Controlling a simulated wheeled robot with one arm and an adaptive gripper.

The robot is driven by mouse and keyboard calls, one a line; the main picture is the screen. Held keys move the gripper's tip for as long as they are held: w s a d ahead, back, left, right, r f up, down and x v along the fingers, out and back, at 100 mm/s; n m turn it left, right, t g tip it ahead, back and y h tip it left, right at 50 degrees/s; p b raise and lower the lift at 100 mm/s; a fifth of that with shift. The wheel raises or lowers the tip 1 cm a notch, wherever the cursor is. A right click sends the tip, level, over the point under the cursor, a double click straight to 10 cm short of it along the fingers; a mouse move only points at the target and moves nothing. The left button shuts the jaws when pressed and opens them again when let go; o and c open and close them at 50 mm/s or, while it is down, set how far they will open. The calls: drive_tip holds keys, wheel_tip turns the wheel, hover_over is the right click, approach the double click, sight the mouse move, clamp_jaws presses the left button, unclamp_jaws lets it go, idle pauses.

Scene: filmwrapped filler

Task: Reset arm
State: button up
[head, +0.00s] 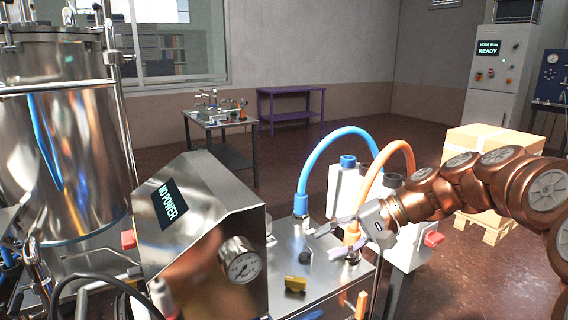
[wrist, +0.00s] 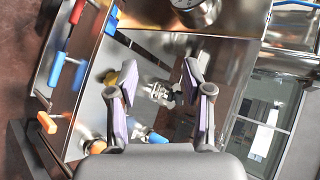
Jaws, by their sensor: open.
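My gripper (head: 322,243) is at the end of my copper-coloured arm, over the steel machine top (head: 285,265) and beside the lower end of the orange hose (head: 372,180). In the wrist view my gripper (wrist: 159,66) has its two purple-padded fingers apart, with nothing held between them. A small metal fitting with a dark knob (wrist: 162,94) shows beyond the fingers on the steel surface. Whether a finger touches the orange hose end is hard to tell.
A blue hose (head: 313,155) arches beside the orange one. A sloped housing with a "NO POWER" screen (head: 169,204) and gauge (head: 239,262) stands left, near a yellow knob (head: 295,284). A steel tank (head: 70,150) fills the far left. Cardboard boxes (head: 500,141) stand behind my arm.

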drive_tip(key=s+a+r+n+g+h+p, duration=0.2)
drive_tip(key=s+h+p, duration=0.35)
drive_tip(key=s, duration=0.95)
drive_tip(key=s+d+h+p, duration=0.2)
drive_tip(key=s+d+p, duration=0.3)
drive_tip(key=s, duration=0.3)
drive_tip(key=s+d+n+g+h+p, duration=0.1)
drive_tip(key=s+d+h+p, duration=0.2)
drive_tip(key=s, duration=0.6)
drive_tip(key=shift+s+d+p, duration=0.25)
drive_tip(key=shift+d+p, duration=0.8)
drive_tip(key=shift+d, duration=0.1)
drive_tip(key=shift+f, duration=0.1)
drive_tip(key=shift+c, duration=0.8)
drive_tip(key=shift+a, duration=0.15)
